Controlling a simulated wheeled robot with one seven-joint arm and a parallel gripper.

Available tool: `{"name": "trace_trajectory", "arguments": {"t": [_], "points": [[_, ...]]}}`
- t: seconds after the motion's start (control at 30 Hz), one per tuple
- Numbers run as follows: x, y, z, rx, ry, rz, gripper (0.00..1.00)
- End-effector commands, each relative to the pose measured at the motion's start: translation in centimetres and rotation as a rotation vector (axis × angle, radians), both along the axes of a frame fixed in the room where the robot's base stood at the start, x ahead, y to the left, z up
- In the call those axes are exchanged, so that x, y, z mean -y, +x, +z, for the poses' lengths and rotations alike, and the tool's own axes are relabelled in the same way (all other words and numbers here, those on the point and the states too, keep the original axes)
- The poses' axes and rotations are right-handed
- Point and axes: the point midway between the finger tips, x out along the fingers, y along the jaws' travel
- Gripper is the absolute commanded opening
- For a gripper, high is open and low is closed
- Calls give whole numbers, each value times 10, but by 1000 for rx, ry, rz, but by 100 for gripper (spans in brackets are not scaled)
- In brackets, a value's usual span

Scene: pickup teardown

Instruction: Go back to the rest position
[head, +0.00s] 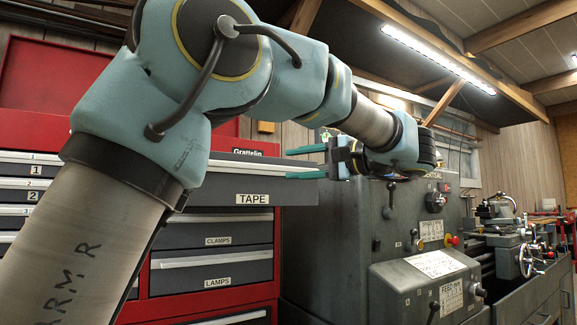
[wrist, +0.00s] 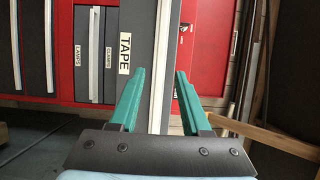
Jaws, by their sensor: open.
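My gripper (head: 306,162) is at the end of my blue-padded arm, at the right front of the drawer labelled TAPE (head: 252,186). Its two green fingers point left in the head view, towards the drawer front. I cannot tell whether a finger touches the drawer.
Below are closed drawers labelled CLAMPS (head: 218,241) and LAMPS (head: 216,283). A grey lathe (head: 340,240) with levers and knobs stands close on the right, below my forearm. A wooden beam (head: 420,35) and a lit lamp (head: 438,59) are overhead.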

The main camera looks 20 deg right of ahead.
Motion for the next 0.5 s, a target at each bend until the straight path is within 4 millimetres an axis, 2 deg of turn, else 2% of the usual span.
{"name": "trace_trajectory", "arguments": {"t": [0.5], "points": [[-3,4,-4,-12,3,2,48]]}}
